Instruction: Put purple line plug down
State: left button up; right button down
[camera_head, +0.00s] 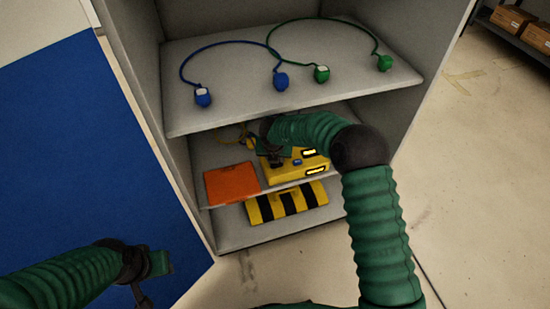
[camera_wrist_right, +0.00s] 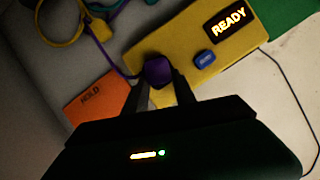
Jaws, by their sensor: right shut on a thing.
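In the wrist view my right gripper (camera_wrist_right: 160,88) is shut on the purple plug (camera_wrist_right: 158,70). The purple cable runs from it toward the upper left. The plug shows against the left part of the yellow box (camera_wrist_right: 188,42), which has a lit READY screen; I cannot tell whether they touch. An orange HOLD pad (camera_wrist_right: 96,100) is left of the plug. In the head view my right gripper (camera_head: 275,153) is at the middle shelf, over the yellow box (camera_head: 285,176) and right of the orange pad (camera_head: 231,184). My left gripper (camera_head: 150,278) is away at the lower left.
A blue plug (camera_wrist_right: 205,58) is on the yellow box. A yellow cable (camera_wrist_right: 62,42) lies left of it. The upper shelf (camera_head: 240,103) holds blue and green cables with plugs. A yellow-black striped block (camera_head: 287,202) sits on the bottom shelf. Cabinet walls flank the shelves.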

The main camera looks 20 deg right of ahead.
jog(key=c, duration=1)
grip_release()
jog(key=shift+f, duration=0.1)
